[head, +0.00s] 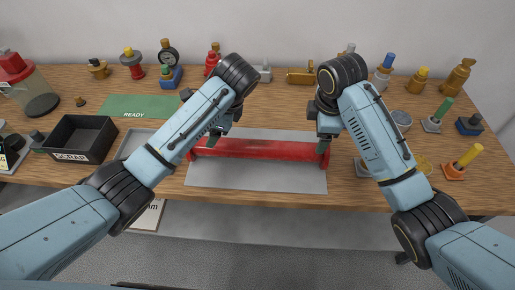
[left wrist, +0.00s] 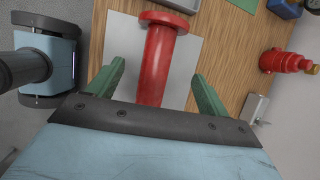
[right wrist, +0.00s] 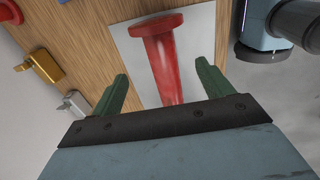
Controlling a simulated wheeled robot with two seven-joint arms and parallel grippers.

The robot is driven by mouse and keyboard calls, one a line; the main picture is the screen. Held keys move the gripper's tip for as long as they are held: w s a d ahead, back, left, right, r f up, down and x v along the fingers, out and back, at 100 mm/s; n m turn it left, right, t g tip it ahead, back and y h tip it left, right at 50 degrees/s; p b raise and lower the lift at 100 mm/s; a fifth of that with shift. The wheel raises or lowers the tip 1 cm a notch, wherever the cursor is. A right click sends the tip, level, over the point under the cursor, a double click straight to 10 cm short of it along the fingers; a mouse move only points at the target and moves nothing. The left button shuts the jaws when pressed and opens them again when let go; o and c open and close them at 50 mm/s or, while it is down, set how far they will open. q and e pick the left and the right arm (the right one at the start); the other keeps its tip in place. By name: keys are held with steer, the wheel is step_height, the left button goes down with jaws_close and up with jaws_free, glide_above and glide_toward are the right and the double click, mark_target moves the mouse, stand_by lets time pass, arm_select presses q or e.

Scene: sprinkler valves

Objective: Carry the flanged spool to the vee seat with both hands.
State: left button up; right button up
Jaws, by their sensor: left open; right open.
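The red flanged spool (head: 258,149) lies lengthwise from left to right on a grey sheet (head: 258,178) near the bench's front. My left gripper (head: 215,136) is over its left part and my right gripper (head: 325,143) is by its right end. Both are open and empty. In the left wrist view the spool (left wrist: 158,65) runs between the spread green fingers (left wrist: 158,85), with a round flange at its far end. In the right wrist view the spool (right wrist: 165,60) likewise shows between the fingers (right wrist: 160,82). Contact cannot be told. I cannot clearly identify the vee seat.
A green mat marked READY (head: 135,107) and a black SCRAP bin (head: 77,138) are on the left. A brass block (head: 300,76) and a small grey part (head: 263,73) stand behind the spool. Several valves and coloured-handled parts crowd the right side (head: 433,121).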

mark_target(313, 147)
arm_select(q)
steer(key=x, duration=1.3)
steer(key=shift+f, duration=0.2)
arm_select(e)
steer(key=f, duration=0.4)
steer(key=w+f, duration=0.1)
steer(key=f, duration=0.3)
steer(key=w+f, duration=0.1)
steer(key=f, duration=0.4)
steer(key=shift+w+f, duration=0.1)
steer(key=shift+w, duration=0.15)
arm_select(q)
jaws_close()
arm_select(e)
jaws_close()
arm_select(q)
steer(key=shift+w+r, duration=0.15)
steer(key=shift+r, duration=0.05)
arm_select(e)
steer(key=shift+w+r, duration=0.15)
steer(key=shift+r, duration=0.05)
